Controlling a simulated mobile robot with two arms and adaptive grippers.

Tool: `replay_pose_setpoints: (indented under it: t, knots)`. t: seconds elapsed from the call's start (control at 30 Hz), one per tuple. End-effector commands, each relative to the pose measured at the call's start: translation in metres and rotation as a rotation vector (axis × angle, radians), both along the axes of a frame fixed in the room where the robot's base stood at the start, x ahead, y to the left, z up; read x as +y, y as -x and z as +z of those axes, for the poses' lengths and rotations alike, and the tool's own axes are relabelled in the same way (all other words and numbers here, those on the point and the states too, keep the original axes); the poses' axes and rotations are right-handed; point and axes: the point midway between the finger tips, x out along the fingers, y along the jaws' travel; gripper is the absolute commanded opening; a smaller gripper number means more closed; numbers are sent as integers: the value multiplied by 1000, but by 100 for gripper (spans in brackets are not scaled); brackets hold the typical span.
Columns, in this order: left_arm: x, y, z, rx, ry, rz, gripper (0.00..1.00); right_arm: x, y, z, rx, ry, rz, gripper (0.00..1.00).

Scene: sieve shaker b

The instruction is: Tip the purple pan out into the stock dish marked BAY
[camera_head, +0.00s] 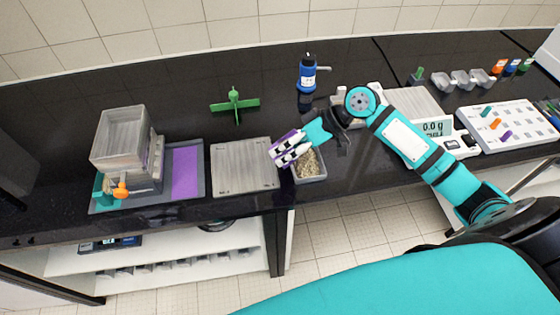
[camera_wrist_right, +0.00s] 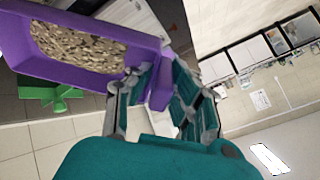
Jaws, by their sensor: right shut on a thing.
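The purple pan (camera_head: 284,137) shows only in part in the camera_head view, behind my right gripper (camera_head: 289,150). In the right wrist view the purple pan (camera_wrist_right: 45,68) is tilted and holds a layer of tan grains (camera_wrist_right: 80,48). My right gripper (camera_wrist_right: 158,88) is shut on the tab at the pan's edge. In the camera_head view the gripper is above the left edge of a grey stock dish (camera_head: 322,178) that has grains in it. Its BAY marking cannot be read here. My left gripper is not in view.
A grey plate (camera_head: 243,172) lies left of the dish. A sieve stack (camera_head: 122,140) stands on a tray further left, beside a purple pad (camera_head: 185,172). A green holder (camera_head: 235,104), a blue bottle (camera_head: 307,76) and a balance (camera_head: 432,128) stand around. The counter's front edge is close.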

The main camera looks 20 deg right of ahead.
Motion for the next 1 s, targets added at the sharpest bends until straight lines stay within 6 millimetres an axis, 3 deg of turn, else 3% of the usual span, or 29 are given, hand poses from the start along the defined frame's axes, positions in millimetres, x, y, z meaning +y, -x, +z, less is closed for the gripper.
replay_pose_setpoints:
  t: [0.03, 1.0]
  knots:
    - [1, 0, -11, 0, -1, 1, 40, -3, 1, -5, -1, -24, -2, 0]
    - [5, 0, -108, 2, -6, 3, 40, -60, 9, 24, -94, -602, -1, 0]
